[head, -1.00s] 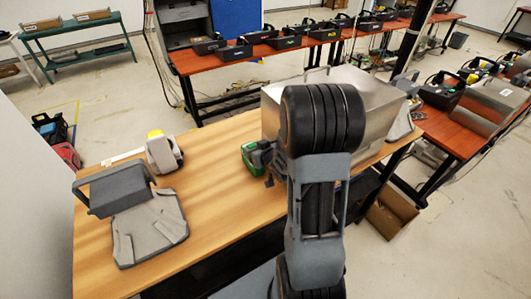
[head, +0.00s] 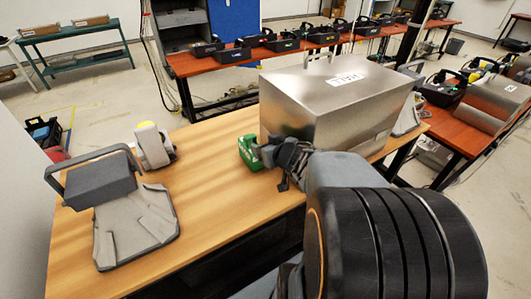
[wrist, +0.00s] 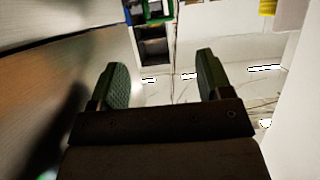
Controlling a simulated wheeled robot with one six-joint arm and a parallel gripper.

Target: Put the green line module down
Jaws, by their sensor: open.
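The green line module (head: 247,153) is in the head view at the left front corner of the metal box, and it appears to stand upright on the wooden table (head: 215,185). My gripper (head: 275,155) is just right of it, partly hiding its right side; whether they touch I cannot tell. In the wrist view my gripper (wrist: 163,82) has its two fingers wide apart with nothing between them. The module cannot be made out for certain in the wrist view.
The large metal box (head: 335,100) stands close behind my gripper. A grey desk device with a handle (head: 110,195) and a beige device with a yellow top (head: 152,147) are on the table's left. Bare tabletop lies between them and the module. Red benches with black trays stand behind.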

